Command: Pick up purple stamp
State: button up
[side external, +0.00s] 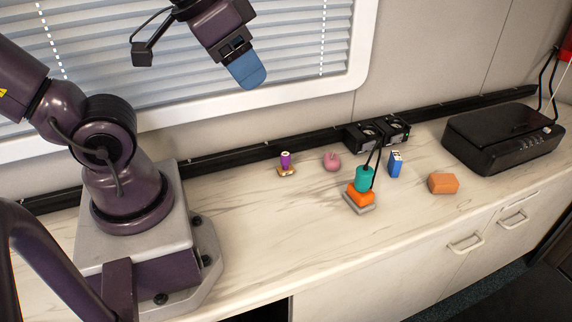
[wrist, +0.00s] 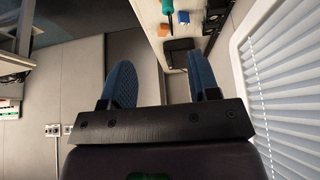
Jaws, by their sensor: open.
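The purple stamp (side external: 286,160) stands upright on a small tan base on the counter, near the wall and left of the pink object. I cannot make it out in the wrist view. My gripper (side external: 250,78) is raised high in front of the window blinds, well above the counter and up and left of the stamp. Its two blue fingers also show in the wrist view (wrist: 165,88), spread apart with nothing between them.
On the counter (side external: 240,240) are a pink round object (side external: 332,161), a teal-handled tool on an orange block (side external: 361,192), a blue item (side external: 395,163), an orange block (side external: 443,184), black fans (side external: 377,133) and a black router (side external: 502,138). The counter left of the stamp is clear.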

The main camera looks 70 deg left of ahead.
notch_tip(320, 180, down, 9)
jog(key=w+d+m+g+y, duration=0.1)
jog(key=w+m+g, duration=0.2)
jog(key=g, duration=0.2)
jog(key=m+g+y, duration=0.1)
jog(key=m+y, duration=1.1)
jog(key=m, duration=0.2)
send_near(287, 162)
jog(key=s+d, duration=0.1)
jog(key=s, duration=0.3)
jog(key=s+d, duration=0.1)
jog(key=s, duration=0.1)
jog(key=shift+d+r, duration=0.2)
jog(key=shift+d, duration=0.1)
jog(key=w+m+t, duration=0.1)
jog(key=w, duration=0.1)
jog(key=w+m+t, duration=0.1)
jog(key=shift+w+a+f+m, duration=0.15)
jog(key=shift+w+f+m, duration=0.05)
jog(key=shift+w+m, duration=0.2)
jog(key=shift+t, duration=0.3)
jog(key=x, duration=0.6)
jog(key=shift+a, duration=0.35)
jog(key=shift+x, duration=3.05)
jog(key=shift+a+r, duration=0.1)
jog(key=shift+r, duration=0.05)
jog(key=shift+c, duration=0.2)
jog(key=c, duration=1)
